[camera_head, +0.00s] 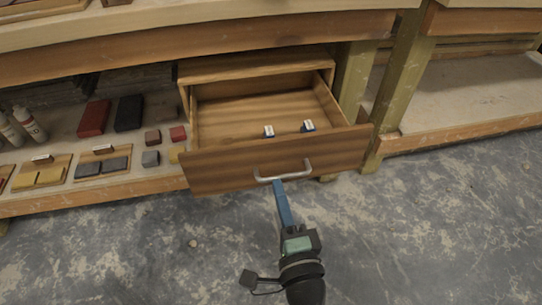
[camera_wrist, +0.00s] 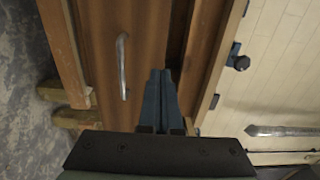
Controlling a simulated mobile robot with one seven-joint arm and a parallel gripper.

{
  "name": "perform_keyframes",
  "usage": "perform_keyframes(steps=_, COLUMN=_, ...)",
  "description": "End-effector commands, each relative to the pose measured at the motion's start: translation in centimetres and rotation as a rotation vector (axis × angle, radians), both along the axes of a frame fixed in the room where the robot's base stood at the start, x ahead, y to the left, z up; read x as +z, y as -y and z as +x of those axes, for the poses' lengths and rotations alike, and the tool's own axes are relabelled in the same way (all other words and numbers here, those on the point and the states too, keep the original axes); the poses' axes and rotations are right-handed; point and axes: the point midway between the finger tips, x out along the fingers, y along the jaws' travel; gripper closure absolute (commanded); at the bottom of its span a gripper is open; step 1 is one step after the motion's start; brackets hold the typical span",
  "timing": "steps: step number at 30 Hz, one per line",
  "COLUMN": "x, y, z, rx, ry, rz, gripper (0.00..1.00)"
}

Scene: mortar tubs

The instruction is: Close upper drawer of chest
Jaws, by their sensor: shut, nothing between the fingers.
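The wooden chest (camera_head: 250,66) stands under the workbench. Its upper drawer (camera_head: 225,173) is pulled well out, with its inside showing. A grey bar handle (camera_head: 283,171) is fixed on the drawer front, and it also shows in the wrist view (camera_wrist: 122,65).
Left of the chest, a low shelf (camera_head: 115,181) holds bottles (camera_head: 30,125), a red block (camera_head: 94,118), a dark block (camera_head: 129,113) and several small blocks. A wooden post (camera_head: 401,75) stands right of the chest. The concrete floor (camera_head: 440,225) in front is clear.

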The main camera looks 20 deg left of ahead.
Motion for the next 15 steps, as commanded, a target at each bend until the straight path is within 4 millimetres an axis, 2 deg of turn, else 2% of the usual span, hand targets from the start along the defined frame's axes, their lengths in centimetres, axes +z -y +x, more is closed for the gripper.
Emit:
perform_keyframes(steps=3, x=0.1, y=-1.6, z=2.3, rx=0.002, ry=0.004, rz=0.001, gripper=1.00)
perform_keyframes(steps=9, x=0.0, y=-3.6, z=5.3, rx=0.001, ry=0.004, rz=0.000, gripper=1.00)
perform_keyframes(steps=15, x=0.0, y=-4.7, z=7.0, rx=-0.001, ry=0.003, rz=-0.001, gripper=1.00)
